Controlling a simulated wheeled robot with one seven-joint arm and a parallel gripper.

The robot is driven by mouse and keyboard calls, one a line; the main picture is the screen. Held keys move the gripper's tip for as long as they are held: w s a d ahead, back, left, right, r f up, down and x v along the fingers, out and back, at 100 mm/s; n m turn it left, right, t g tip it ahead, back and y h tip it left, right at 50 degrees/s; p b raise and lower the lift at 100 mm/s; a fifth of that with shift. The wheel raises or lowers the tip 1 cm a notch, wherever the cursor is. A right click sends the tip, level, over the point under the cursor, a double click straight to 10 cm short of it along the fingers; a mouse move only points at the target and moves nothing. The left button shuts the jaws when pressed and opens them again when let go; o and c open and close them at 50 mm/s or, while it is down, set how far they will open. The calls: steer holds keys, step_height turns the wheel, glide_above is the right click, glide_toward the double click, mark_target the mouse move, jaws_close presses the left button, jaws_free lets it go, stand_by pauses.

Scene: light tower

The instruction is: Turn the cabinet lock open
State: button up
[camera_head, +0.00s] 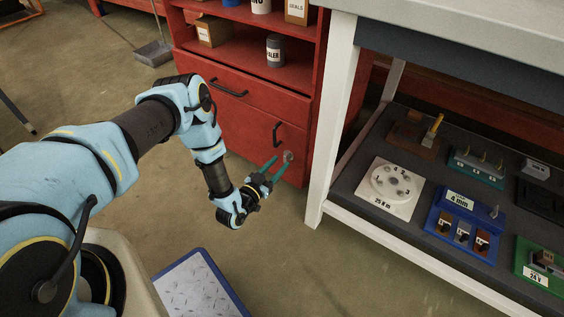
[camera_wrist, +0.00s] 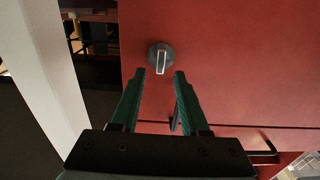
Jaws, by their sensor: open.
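The red cabinet (camera_head: 250,133) stands left of the white-legged workbench. Its lock (camera_head: 288,156) is a small round grey knob at the right edge of the lower door. In the wrist view the lock (camera_wrist: 160,58) has a raised light bar that stands about upright in the picture. My gripper (camera_head: 276,169) is open, with its two green fingers pointing at the lock. In the wrist view my gripper (camera_wrist: 160,73) has its fingertips just below the lock, one to each side of the bar. I cannot tell whether they touch the lock. Nothing is between the fingers.
A black door handle (camera_head: 277,134) is close to the lock, and a drawer handle (camera_head: 229,87) is above. The white workbench leg (camera_head: 335,122) stands close on the right. A blue-edged metal plate (camera_head: 200,290) lies on the floor near my base.

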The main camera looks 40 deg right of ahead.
steer(key=shift+x, duration=1.35)
steer(key=shift+c, duration=0.2)
jaws_close()
